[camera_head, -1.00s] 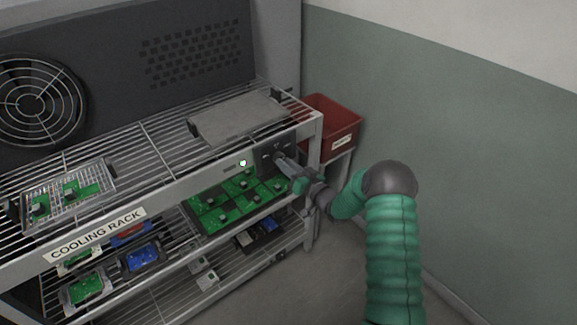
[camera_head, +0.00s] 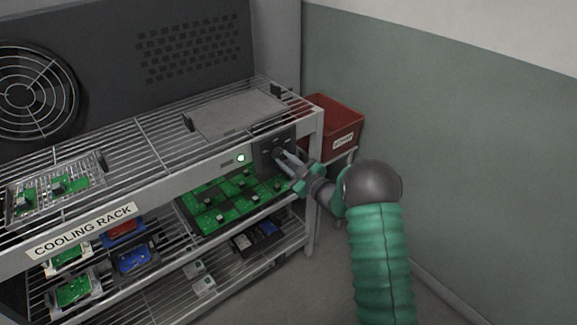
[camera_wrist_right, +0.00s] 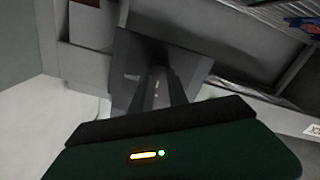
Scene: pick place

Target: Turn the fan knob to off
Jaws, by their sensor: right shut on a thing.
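The dark control panel (camera_head: 267,154) with the fan knob is on the front right end of the cooling rack's top shelf. My right gripper (camera_head: 281,156) reaches it from the right, its fingertips against the panel front and shut on the knob. The knob itself is mostly hidden between the fingers, so its setting cannot be read. In the right wrist view the fingers (camera_wrist_right: 160,82) point at the dark panel (camera_wrist_right: 185,68). A small round light (camera_head: 241,158) left of the panel glows whitish green. My left gripper is not in view.
The cooling rack (camera_head: 165,174) holds trays of green and blue circuit boards. A large fan (camera_head: 25,95) is in the dark back wall. A red bin (camera_head: 335,125) stands right of the rack. The floor right of the rack looks clear.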

